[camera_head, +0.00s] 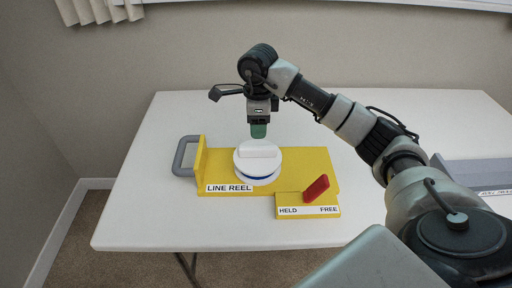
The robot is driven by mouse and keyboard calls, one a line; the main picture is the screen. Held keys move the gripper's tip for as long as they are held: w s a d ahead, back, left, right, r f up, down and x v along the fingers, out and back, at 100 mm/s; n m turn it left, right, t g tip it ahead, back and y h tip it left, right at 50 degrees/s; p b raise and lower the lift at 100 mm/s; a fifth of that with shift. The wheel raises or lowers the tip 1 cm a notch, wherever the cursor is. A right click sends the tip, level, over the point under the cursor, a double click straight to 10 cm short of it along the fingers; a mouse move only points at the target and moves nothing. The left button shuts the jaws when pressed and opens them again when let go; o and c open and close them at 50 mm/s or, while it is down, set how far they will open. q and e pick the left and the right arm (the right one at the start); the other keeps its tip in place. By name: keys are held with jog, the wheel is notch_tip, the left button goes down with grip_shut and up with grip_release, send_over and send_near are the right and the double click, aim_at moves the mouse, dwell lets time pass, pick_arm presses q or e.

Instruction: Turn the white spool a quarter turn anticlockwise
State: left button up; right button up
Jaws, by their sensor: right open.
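The white spool (257,167) stands on a yellow base (305,165) labelled LINE REEL. It has a raised white bar across its top and a blue band low on its side. My right gripper (258,131) points down just above and behind the bar, its greenish fingertips close to it. The fingers overlap in this view, so the gap between them and any contact with the bar cannot be seen. My left gripper is not in view.
A red lever (316,188) on the base leans toward FREE, with HELD at the other end. A grey handle (184,156) sits at the base's left. A grey tray-like object (470,172) lies at the table's right. The white table (150,215) is clear in front.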

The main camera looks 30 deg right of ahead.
aim_at(258, 147)
notch_tip(258, 147, down, 9)
jog(key=shift+f, duration=0.1)
jog(key=shift+c, duration=0.5)
grip_shut()
